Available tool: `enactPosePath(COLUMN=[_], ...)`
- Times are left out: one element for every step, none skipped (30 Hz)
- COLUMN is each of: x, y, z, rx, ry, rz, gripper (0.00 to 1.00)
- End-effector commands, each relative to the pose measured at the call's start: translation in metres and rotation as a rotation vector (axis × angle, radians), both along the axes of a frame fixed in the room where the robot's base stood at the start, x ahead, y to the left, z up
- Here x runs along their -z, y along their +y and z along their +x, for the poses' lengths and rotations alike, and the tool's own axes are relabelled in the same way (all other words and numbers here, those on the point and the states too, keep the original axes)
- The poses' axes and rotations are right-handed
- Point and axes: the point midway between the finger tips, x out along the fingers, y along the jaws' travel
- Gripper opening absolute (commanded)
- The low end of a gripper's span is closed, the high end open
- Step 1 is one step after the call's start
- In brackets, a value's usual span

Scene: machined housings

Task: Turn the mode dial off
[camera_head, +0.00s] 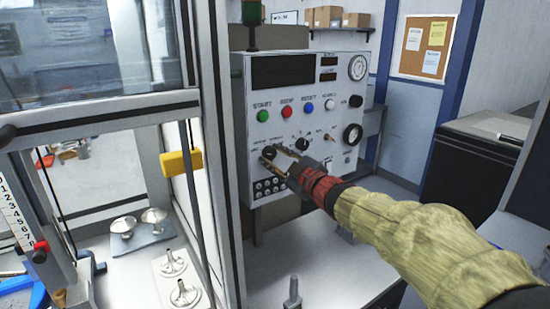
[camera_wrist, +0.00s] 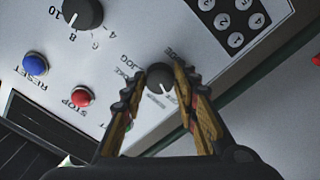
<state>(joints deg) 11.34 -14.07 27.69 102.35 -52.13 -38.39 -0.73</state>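The mode dial (camera_wrist: 159,77), a small dark round knob with a white pointer mark, is on the light grey control panel (camera_head: 330,115). In the wrist view it lies between my gripper's two fingertips, and its mark points toward the lower right of the picture. The lettering around it is too small and slanted to read fully. My gripper (camera_wrist: 160,80) has one finger on each side of the dial, with a narrow gap on the left side; whether the right finger touches is unclear. In the head view my gripper (camera_head: 275,158) partly covers the dial.
A larger numbered knob (camera_wrist: 83,12) is near the dial. Red STOP (camera_wrist: 82,97) and blue RESET (camera_wrist: 36,64) buttons and a keypad (camera_wrist: 232,22) share the panel. A glazed enclosure's frame post (camera_head: 222,120) stands close left. Metal funnel-like parts (camera_head: 183,292) sit lower left.

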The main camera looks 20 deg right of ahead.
Motion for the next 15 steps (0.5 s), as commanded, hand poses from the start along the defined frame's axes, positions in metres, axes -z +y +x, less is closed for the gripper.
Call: enactPosePath(x=[0.0001,0.0001,0.0001,0.0001,0.0001,0.0,0.0,0.0,0.0,0.0,0.0,0.0,-0.0001,-0.0001,-0.0001], y=[0.0001,0.0001,0.0001,0.0001,0.0001,0.0,0.0,0.0,0.0,0.0,0.0,0.0,-0.0001,-0.0001,-0.0001], z=[0.0,0.0,0.0,0.0,0.0,0.0,0.0,0.0,0.0,0.0,0.0,0.0,0.0,0.0,-0.0001], rx=[0.0,0.0,0.0,0.0,0.0,0.0,0.0,0.0,0.0,0.0,0.0,0.0,0.0,0.0,0.0], ry=[0.0,0.0,0.0,0.0,0.0,0.0,0.0,0.0,0.0,0.0,0.0,0.0,0.0,0.0,0.0], rz=[0.0,0.0,0.001,0.001,0.001,0.001,0.001,0.001,0.001,0.001,0.001,0.001,0.001,0.001,0.001], gripper=[0.34,0.36,0.38,0.4,0.41,0.44,0.45,0.47,0.47,0.47,0.47,0.47,0.47,0.47,0.47])
